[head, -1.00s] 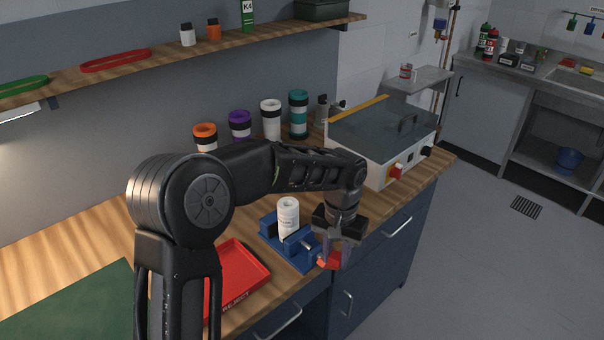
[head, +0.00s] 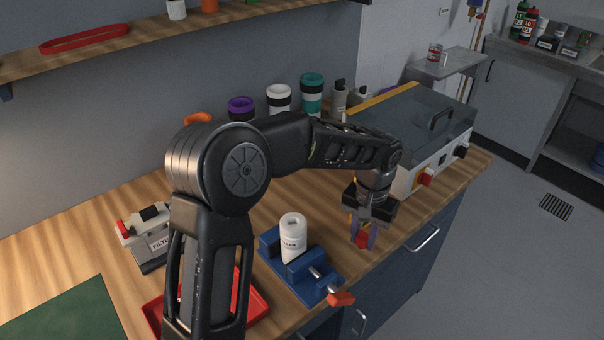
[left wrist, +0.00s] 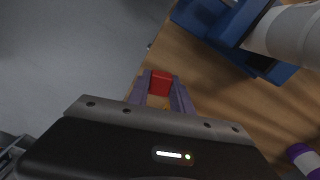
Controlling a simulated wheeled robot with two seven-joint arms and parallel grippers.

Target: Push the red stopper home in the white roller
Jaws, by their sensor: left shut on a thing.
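The white roller (head: 293,235) stands upright in a blue vise (head: 272,243) on the wooden bench. In the left wrist view the roller (left wrist: 290,32) is at the top right, beside the blue vise (left wrist: 208,20). My left gripper (head: 362,236) is to the right of the vise, near the bench's front edge. It is shut on the red stopper (head: 362,242), apart from the roller. In the left wrist view the stopper (left wrist: 160,83) sits between the fingertips (left wrist: 160,88). My right gripper is not in view.
The vise's red handle (head: 341,298) sticks out at the bench front. A red tray (head: 256,305) lies partly behind my arm. A grey-lidded machine (head: 410,125) stands to the right, and several coloured containers (head: 279,99) line the back.

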